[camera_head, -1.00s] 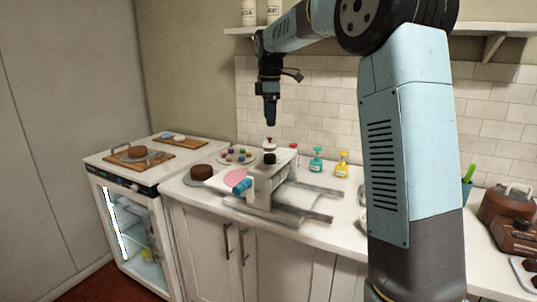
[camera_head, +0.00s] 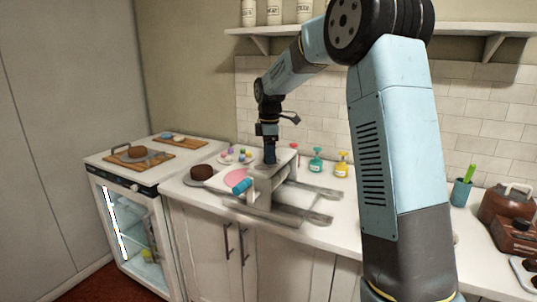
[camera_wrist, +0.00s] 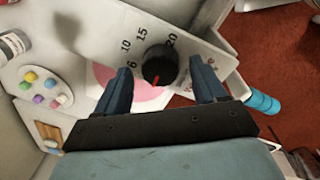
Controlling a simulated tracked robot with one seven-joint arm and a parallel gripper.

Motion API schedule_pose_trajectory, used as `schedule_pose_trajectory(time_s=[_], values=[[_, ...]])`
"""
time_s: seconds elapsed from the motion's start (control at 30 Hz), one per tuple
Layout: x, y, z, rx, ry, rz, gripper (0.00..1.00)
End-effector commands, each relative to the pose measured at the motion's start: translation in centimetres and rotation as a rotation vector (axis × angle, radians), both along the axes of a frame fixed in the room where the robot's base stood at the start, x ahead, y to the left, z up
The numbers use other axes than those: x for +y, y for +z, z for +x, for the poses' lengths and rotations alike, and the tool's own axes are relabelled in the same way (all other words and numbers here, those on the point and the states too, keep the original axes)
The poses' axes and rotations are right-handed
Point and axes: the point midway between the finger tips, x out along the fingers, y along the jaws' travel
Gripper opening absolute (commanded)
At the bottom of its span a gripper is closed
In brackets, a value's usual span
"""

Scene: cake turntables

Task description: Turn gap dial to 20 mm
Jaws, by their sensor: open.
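The gap dial (camera_wrist: 160,66) is a round black knob on the white top of the sheeter machine (camera_head: 262,190). In the wrist view, the numbers 6, 10, 15 and 20 (camera_wrist: 172,41) are printed around it. A red mark on the knob lies on its side nearest my gripper, away from the 20. My gripper (camera_wrist: 160,64) is open, with a finger on each side of the knob and visible gaps between. In the head view, my gripper (camera_head: 270,159) points down over the machine top and hides the dial.
A blue roller handle (camera_wrist: 262,102) sticks out of the machine's side, near a pink disc (camera_head: 234,175). A chocolate cake (camera_head: 202,172) and a plate of coloured sweets (camera_head: 236,156) stand to the left. Red (camera_head: 294,150), teal and yellow bottles stand behind.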

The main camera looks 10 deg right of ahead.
Motion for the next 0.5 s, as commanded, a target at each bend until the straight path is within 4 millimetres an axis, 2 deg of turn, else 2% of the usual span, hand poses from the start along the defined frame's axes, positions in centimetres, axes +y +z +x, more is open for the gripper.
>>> schedule_pose_trajectory(time_s=[0.37, 0.5], values=[[-0.01, -0.63, 0.05, -0.001, 0.0, 0.0, 0.7], [-0.01, -0.61, 0.05, -0.001, 0.0, 0.0, 0.6]])
